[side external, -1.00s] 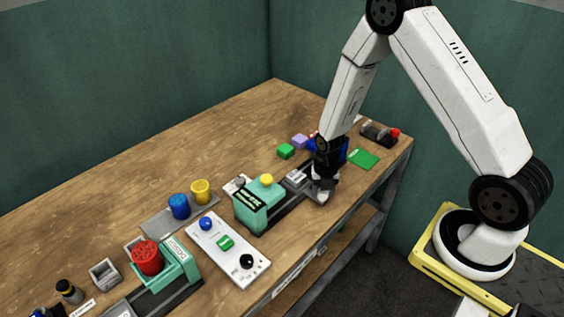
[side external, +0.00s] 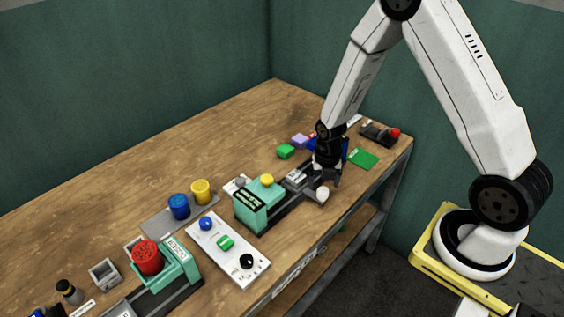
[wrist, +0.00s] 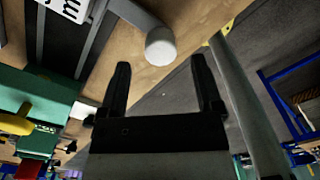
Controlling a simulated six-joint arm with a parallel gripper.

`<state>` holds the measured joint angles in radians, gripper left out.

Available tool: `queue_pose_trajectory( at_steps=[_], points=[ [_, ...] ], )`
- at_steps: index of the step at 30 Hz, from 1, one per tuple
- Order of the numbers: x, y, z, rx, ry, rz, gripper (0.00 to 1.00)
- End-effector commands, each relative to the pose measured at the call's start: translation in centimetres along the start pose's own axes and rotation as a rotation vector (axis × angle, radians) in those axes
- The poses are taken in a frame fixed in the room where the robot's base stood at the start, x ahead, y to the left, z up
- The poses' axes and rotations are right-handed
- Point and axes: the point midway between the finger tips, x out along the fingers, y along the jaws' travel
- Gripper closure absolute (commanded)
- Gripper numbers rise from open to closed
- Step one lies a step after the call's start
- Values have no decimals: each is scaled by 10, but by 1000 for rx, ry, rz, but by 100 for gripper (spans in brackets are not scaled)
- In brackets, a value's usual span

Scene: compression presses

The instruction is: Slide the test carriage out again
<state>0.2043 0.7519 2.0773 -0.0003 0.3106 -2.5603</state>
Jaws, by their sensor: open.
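The press with a yellow top button (side external: 267,180) stands mid-table, its green body (side external: 253,208) at the left end of a dark rail (side external: 290,205). The test carriage (side external: 297,177), grey with a white label, sits on the rail clear of the press body, toward the right end. Its round white knob (side external: 322,194) sticks out toward the table's front edge; it also shows in the wrist view (wrist: 160,46). My gripper (side external: 328,182) is open and empty beside the knob. In the wrist view, the knob lies beyond the gap between my fingertips (wrist: 160,66).
A second press with a red button (side external: 147,258) and a white panel with blue, green and black buttons (side external: 228,248) are left. Blue (side external: 179,206) and yellow cylinders stand on a grey plate. Small blocks (side external: 286,151) and a green pad (side external: 364,159) are near my gripper.

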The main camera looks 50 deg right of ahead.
Motion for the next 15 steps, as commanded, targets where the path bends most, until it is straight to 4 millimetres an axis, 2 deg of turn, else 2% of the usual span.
queue_pose_trajectory(
  at_steps=[7, 15],
  points=[
    [-27, 0, 0, 0, -2, 1, 16],
    [-41, 0, 0, 0, 0, 0, 16]
  ],
)
